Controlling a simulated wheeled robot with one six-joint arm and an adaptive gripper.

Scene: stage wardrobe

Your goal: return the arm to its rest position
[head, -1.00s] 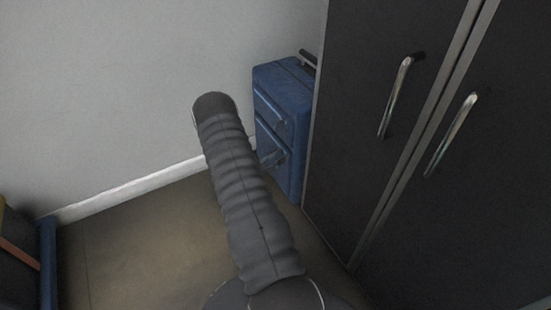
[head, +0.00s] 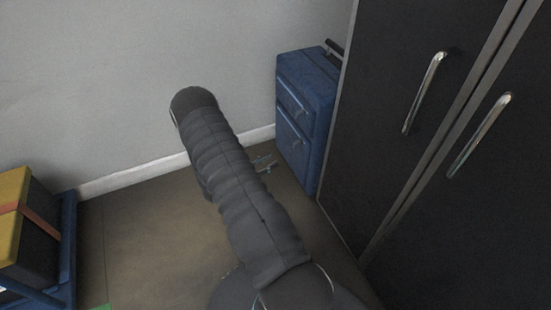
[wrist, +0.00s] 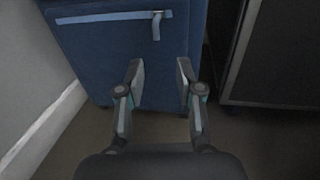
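My arm, in a dark ribbed sleeve, reaches out across the middle of the head view. My gripper (wrist: 158,80) shows in the wrist view with its two fingers apart and nothing between them. Beyond the fingers is the front of a blue suitcase (wrist: 95,55) with a light zip line and a hanging pull. In the head view a small part of the gripper (head: 266,164) shows to the right of the sleeve, in front of the suitcase (head: 306,120). The rest of the gripper is hidden behind the arm.
A dark wardrobe (head: 395,110) with metal handles stands close on the right, beside the suitcase. A pale wall (head: 100,80) runs behind. A yellow and black case (head: 28,230) sits on a blue frame (head: 68,245) at the left. The brown floor (head: 140,245) between is clear.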

